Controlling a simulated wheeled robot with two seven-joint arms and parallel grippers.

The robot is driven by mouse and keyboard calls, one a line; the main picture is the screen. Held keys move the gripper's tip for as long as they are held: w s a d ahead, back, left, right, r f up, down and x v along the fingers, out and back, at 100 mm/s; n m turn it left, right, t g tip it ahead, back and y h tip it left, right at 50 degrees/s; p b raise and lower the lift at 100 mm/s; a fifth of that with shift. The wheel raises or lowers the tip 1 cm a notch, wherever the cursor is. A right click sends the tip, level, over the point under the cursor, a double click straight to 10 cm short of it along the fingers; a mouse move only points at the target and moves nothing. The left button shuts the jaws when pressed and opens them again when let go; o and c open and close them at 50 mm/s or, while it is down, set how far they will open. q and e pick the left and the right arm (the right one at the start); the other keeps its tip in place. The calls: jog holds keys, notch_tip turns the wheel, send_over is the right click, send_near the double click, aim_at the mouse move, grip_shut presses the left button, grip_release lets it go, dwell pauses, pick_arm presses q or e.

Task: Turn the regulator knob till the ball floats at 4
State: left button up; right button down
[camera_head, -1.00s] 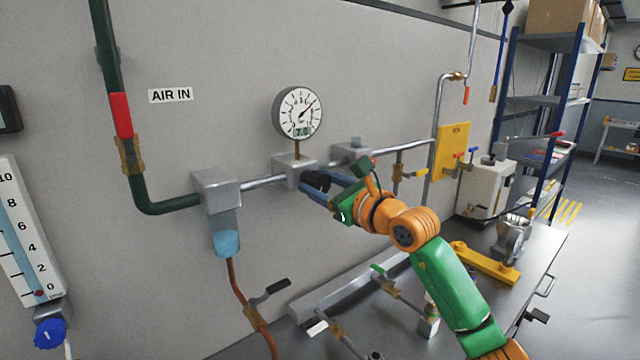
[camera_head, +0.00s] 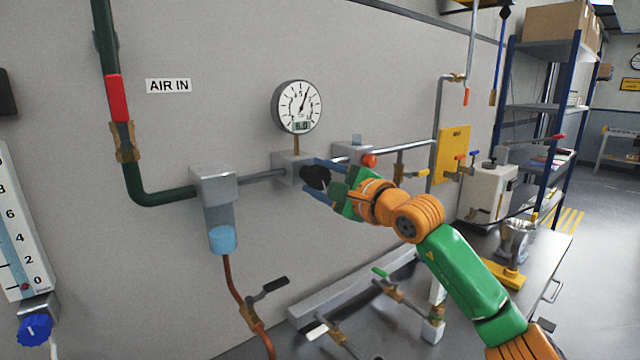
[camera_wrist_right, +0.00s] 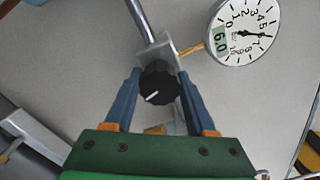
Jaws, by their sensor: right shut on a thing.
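The black regulator knob (camera_head: 314,177) sits on the front of a grey regulator block (camera_head: 284,165) under the round gauge (camera_head: 297,107). My right gripper (camera_head: 316,181) is shut on the knob, its blue fingers on either side. The right wrist view shows the knob (camera_wrist_right: 160,84) with a white pointer mark between the fingers. The gauge's digital window reads about 6.0. At the left edge stands a tube flowmeter (camera_head: 17,225) with a scale; its small red ball (camera_head: 25,287) rests near 0. A blue knob (camera_head: 35,329) is below it. My left gripper is not in view.
A grey filter with a blue bowl (camera_head: 222,240) hangs left of the regulator. Pipes and valves, including a yellow plate (camera_head: 452,150), line the wall to the right. The bench (camera_head: 520,262) holds more valves and a metal pot. A shelf rack stands at the back right.

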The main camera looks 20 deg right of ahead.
jog(key=n, duration=0.2)
jog(key=shift+n, duration=0.4)
jog(key=n, duration=0.3)
jog(key=shift+n+b, duration=0.3)
jog(key=n, duration=0.3)
jog(key=shift+n, duration=2.2)
jog(key=shift+c, duration=1.1)
grip_release()
jog(key=shift+f, duration=0.1)
